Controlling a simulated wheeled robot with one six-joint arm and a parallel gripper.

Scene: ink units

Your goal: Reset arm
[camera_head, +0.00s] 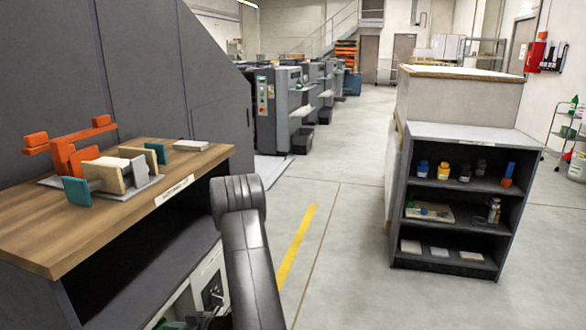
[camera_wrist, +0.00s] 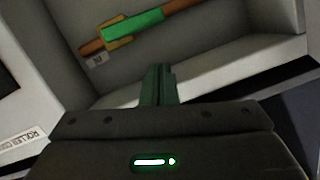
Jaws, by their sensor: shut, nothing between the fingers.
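My gripper (camera_wrist: 157,80) shows in the wrist view with its dark green fingers together and nothing between them. Beyond the fingertips, apart from them, a roller-like bar with a green middle (camera_wrist: 135,25) and brown ends lies in a pale grey recess (camera_wrist: 210,65). In the head view my dark arm reaches down at the bottom centre, beside the wooden-topped bench. The gripper itself is not clearly visible there.
A wooden-topped bench (camera_head: 40,245) on the left holds an orange fixture (camera_head: 65,155) and several small blocks. A dark shelf unit (camera_head: 400,222) with bottles and trays stands right. Printing machines (camera_head: 265,110) stand behind. The floor (camera_head: 345,220) between bench and shelf is clear.

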